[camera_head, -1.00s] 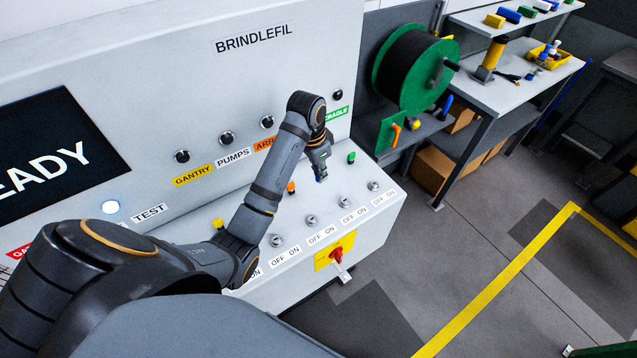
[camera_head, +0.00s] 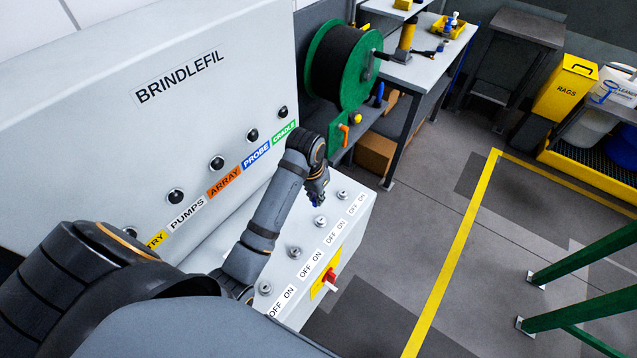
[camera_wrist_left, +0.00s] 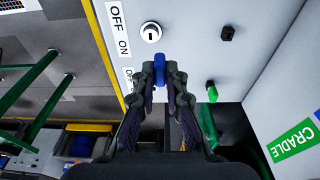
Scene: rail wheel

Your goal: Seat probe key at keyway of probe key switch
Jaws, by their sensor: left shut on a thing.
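My left gripper (camera_head: 317,188) is shut on the blue probe key (camera_wrist_left: 158,64), which sticks out past the fingertips in the left wrist view. In the head view the key's blue (camera_head: 319,201) shows only small below the gripper. The key is just beside a round metal key switch (camera_wrist_left: 151,32) with a dark slot, apart from it in the picture. This switch lines up with the empty black holder, so it appears to be the probe key switch; in the head view it is by the gripper (camera_head: 320,221). The height gap is unclear. My right gripper is out of view.
A green key (camera_wrist_left: 212,92) stands on the panel near the CRADLE label (camera_wrist_left: 293,140). An empty black holder (camera_wrist_left: 228,33) is beside it. More switches (camera_head: 295,251) line the console ledge, with a red rotary handle (camera_head: 329,275) on its front. A cable reel (camera_head: 342,65) stands behind.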

